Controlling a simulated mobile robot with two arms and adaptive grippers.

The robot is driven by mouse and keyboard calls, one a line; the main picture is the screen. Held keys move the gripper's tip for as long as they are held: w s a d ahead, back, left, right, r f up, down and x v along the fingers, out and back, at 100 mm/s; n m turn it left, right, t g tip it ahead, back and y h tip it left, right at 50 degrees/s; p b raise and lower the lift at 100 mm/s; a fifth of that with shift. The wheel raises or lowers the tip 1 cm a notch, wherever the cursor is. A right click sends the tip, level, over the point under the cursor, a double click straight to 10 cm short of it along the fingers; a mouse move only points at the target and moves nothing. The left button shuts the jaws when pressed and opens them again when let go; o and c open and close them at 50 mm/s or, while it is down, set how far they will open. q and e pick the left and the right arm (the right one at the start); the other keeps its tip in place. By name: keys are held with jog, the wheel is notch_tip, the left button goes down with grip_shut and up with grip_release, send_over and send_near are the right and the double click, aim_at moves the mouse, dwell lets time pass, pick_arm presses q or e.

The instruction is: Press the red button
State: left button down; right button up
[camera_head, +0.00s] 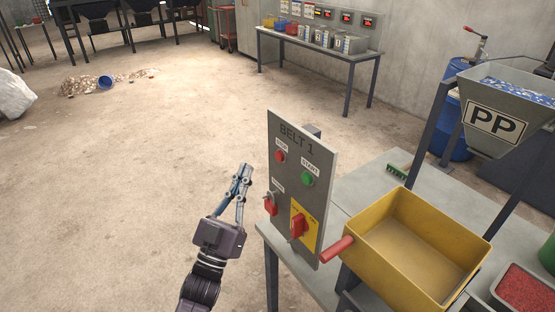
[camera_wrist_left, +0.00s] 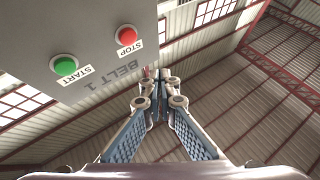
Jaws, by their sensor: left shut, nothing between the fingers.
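The red button (camera_head: 280,156) is a small round button under a STOP label, high on the left of the grey BELT 1 panel (camera_head: 304,147). It also shows in the left wrist view (camera_wrist_left: 126,34), beside the panel's right edge there. My left gripper (camera_head: 246,168) is shut and empty, just left of the panel in the head view, apart from the button. In the left wrist view my left gripper (camera_wrist_left: 154,75) has its fingertips together near the panel's BELT 1 lettering. My right gripper is not in view.
A green START button (camera_head: 308,178) sits right of the red one. Lower on the panel are a red knob (camera_head: 270,204) and a red switch on a yellow plate (camera_head: 298,225). A yellow bin (camera_head: 372,262) with a red handle stands right of the panel.

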aim_at(280, 157)
pick_arm(q)
jog(key=shift+w+d+b, duration=0.45)
jog(key=shift+w+d, duration=0.45)
jog(key=shift+d, duration=0.2)
jog(key=shift+w+d+b, duration=0.4)
jog(key=shift+w+d, duration=0.5)
jog(key=shift+d, duration=0.15)
jog(key=shift+w+d, duration=0.25)
jog(key=shift+d, duration=0.1)
jog(key=shift+w+d+b, duration=0.25)
jog(key=shift+d+b, duration=0.05)
jog(key=shift+b, duration=0.05)
dwell(0.6)
jog(key=shift+a, duration=0.1)
jog(key=shift+s+a+p, duration=0.4)
jog(key=shift+s+a, duration=0.15)
jog(key=shift+a, duration=0.05)
